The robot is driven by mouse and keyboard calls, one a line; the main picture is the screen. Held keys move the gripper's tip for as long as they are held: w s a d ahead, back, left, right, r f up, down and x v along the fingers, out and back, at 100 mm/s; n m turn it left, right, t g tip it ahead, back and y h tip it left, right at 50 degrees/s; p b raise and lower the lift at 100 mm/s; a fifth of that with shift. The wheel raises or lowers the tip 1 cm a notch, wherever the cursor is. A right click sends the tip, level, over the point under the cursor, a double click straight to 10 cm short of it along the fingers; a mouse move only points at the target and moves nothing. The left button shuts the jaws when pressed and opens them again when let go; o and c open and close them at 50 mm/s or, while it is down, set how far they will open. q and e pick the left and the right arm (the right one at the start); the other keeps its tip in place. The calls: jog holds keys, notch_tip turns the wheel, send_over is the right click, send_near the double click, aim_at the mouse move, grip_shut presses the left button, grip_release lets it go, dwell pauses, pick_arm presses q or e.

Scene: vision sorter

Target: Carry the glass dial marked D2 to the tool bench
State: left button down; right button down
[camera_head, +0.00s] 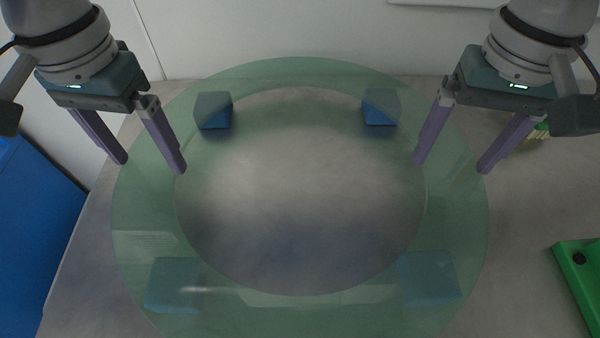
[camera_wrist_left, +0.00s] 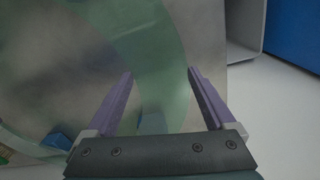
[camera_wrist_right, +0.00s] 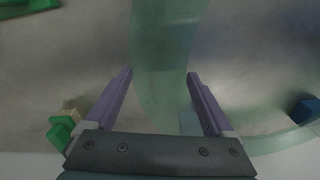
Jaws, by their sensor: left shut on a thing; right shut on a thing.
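The glass dial (camera_head: 300,73) is a wide, flat, see-through green ring with an open middle. No D2 mark is readable on it. My left gripper (camera_head: 153,168) is shut across the ring's band on the left, one finger at the outer edge and one at the inner edge; the band also runs between its fingers in the left wrist view (camera_wrist_left: 165,60). My right gripper (camera_head: 450,168) holds the band the same way on the right, and the band shows between its fingers in the right wrist view (camera_wrist_right: 163,60).
Several blue blocks, such as one at the back left (camera_head: 213,112) and one at the back right (camera_head: 380,108), stand under the ring on a grey surface (camera_head: 300,190). A blue panel (camera_head: 35,235) is at left. A green part (camera_head: 580,280) lies at right.

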pick_arm(q)
jog(key=shift+f, duration=0.45)
pick_arm(e)
jog(key=shift+w+d+f, duration=0.1)
jog(key=shift+f, duration=0.3)
pick_arm(q)
grip_release()
pick_arm(e)
grip_release()
pick_arm(q)
jog(key=shift+r, duration=0.1)
jog(key=shift+r, duration=0.4)
pick_arm(e)
jog(key=shift+r, duration=0.15)
pick_arm(q)
notch_tip(320, 180, up, 11)
pick_arm(e)
notch_tip(320, 180, up, 12)
